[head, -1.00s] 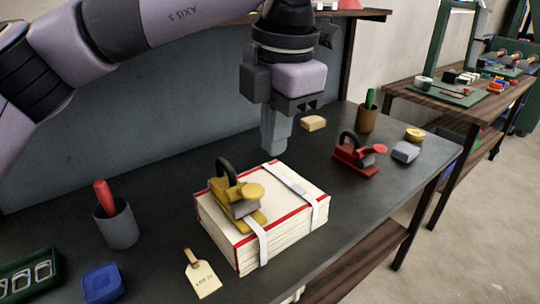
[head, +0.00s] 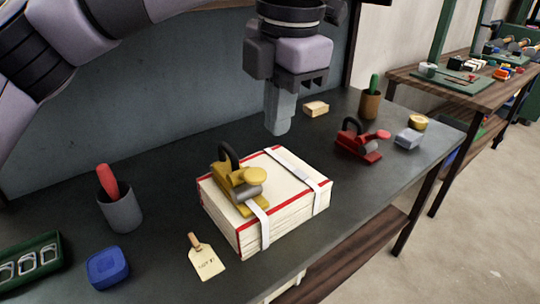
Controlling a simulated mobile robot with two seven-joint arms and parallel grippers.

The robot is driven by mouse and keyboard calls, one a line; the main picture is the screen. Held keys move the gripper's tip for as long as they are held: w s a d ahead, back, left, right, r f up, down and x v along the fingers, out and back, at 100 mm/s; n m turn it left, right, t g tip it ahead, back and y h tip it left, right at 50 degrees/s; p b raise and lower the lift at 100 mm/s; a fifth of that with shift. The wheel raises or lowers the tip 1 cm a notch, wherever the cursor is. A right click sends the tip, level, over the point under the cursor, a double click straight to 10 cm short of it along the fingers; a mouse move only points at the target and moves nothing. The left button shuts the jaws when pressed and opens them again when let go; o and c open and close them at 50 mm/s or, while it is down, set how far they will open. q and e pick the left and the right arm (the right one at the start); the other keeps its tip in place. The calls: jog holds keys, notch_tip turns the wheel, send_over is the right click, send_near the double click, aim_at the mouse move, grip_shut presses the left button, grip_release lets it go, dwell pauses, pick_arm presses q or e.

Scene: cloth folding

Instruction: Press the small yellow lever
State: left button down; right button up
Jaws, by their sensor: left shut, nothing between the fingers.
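The small yellow lever device (head: 238,184) sits on top of a thick cream book-like block (head: 285,180) with red edges and white straps. It has a round yellow pad and a dark curved handle. My left gripper (head: 278,130) points down with its fingers shut and empty. In the picture it is above and to the right of the yellow lever, behind the block, and apart from both. A similar red lever device (head: 358,142) stands on the bench to the right. My right gripper is not in view.
A grey cup (head: 121,212) with a red-handled tool, a blue box (head: 107,267), a green tray (head: 30,265) and a tag (head: 206,262) lie at left and front. A brown cup (head: 370,105), a tan block (head: 316,108) and a grey block (head: 408,138) stand at right.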

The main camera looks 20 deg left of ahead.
aim_at(256, 171)
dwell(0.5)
pick_arm(q)
jog(key=m+p, duration=0.1)
jog(key=m, duration=0.5)
jog(key=w+a+r+m+t+y+p, duration=0.1)
jog(key=m, duration=0.5)
jog(key=w+a+r+m+p, duration=0.1)
jog(key=m, duration=0.5)
jog(key=shift+w+a+r+y, duration=0.1)
jog(key=shift+r+y, duration=0.1)
jog(key=shift+y, duration=0.1)
jog(key=x, duration=0.4)
jog(key=p+x, duration=0.1)
jog(key=x, duration=0.4)
jog(key=d+p+x, duration=0.1)
jog(key=x, duration=0.4)
jog(key=shift+f, duration=0.1)
